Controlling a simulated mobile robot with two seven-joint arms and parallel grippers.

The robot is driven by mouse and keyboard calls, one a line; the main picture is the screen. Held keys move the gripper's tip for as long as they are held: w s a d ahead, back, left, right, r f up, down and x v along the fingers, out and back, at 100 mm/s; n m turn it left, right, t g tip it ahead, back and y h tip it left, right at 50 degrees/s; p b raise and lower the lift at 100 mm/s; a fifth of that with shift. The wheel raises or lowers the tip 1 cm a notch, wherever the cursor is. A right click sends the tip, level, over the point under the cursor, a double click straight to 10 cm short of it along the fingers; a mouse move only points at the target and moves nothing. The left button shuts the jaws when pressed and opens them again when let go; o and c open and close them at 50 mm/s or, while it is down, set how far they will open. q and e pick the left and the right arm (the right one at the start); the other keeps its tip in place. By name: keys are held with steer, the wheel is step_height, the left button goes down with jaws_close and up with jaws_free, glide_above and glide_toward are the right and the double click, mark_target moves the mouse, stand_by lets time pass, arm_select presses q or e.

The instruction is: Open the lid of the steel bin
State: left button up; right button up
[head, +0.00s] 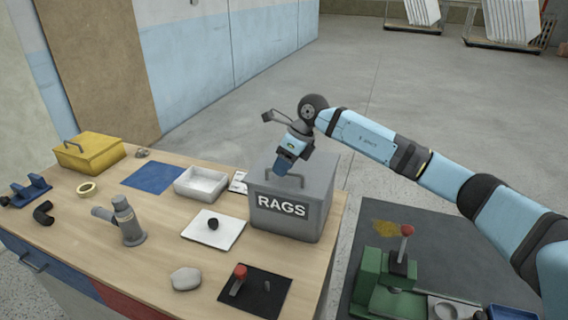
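The steel bin (322,222) is a grey box with a dark RAGS label on its front, standing at the right end of the wooden workbench. Its lid (318,170) lies flat and closed on top, with a grey handle (300,181) near the front edge. My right gripper (281,167) reaches in from the right and points down over the lid, just behind the handle. Whether it touches the lid or handle, and whether its fingers are apart, I cannot tell. My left gripper is out of view.
A white tray (201,196) and a white sheet with a dark lump (213,223) lie left of the bin. A black mat with a red-knobbed item (240,272) lies in front. A green press (388,285) stands at right. A yellow box (88,155) stands far left.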

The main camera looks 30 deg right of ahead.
jaws_close()
